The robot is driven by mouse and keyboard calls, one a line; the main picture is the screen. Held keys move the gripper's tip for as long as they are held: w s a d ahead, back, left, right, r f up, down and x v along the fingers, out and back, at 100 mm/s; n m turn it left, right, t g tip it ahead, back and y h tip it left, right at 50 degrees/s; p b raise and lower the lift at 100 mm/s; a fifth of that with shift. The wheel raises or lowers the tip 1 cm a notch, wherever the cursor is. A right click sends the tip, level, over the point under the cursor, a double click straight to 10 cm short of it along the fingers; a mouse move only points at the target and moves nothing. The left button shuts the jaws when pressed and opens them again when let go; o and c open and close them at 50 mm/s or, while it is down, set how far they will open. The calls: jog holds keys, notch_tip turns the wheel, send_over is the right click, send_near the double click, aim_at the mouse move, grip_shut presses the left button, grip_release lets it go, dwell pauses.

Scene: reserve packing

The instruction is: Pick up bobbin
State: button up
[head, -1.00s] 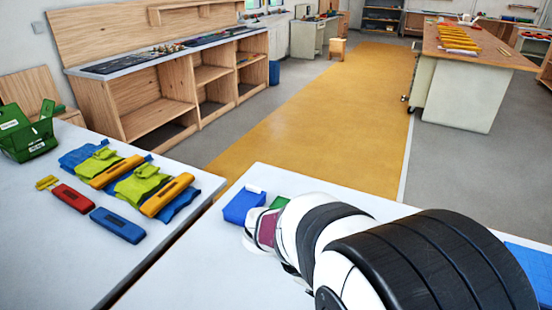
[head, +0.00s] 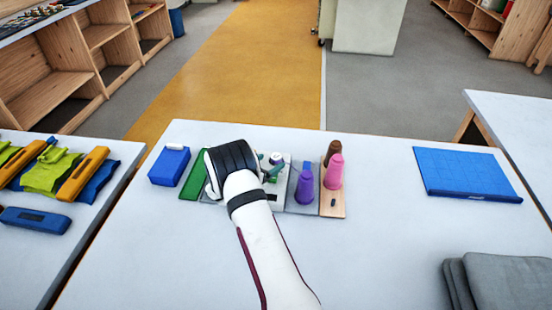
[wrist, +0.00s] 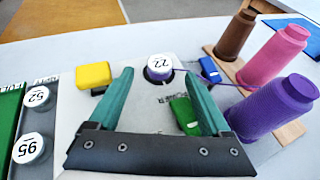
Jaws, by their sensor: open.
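A small round bobbin (wrist: 159,68), with a white top marked 22 and a dark purple side, stands on a light grey board (wrist: 140,117). My gripper (wrist: 158,72) is open, its two teal fingers spread to the left and right, with the bobbin showing between the fingertips. I cannot tell its exact height or whether a finger touches it. Two more white-topped pieces, marked 52 (wrist: 36,97) and 95 (wrist: 28,149), stand at the left. In the head view my gripper (head: 270,172) is over the board, partly hidden by my wrist.
A yellow block (wrist: 94,75), a green block (wrist: 184,114) and a blue block (wrist: 209,70) lie near the fingers. Purple (head: 304,187), pink (head: 333,172) and brown (head: 332,150) thread cones stand close at the right.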

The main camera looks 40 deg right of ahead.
aim_at(276, 159)
jog(key=x, duration=0.2)
jog(key=shift+w+d+f, duration=0.1)
jog(key=shift+d+f, duration=0.1)
grip_shut()
jog(key=shift+r, duration=0.1)
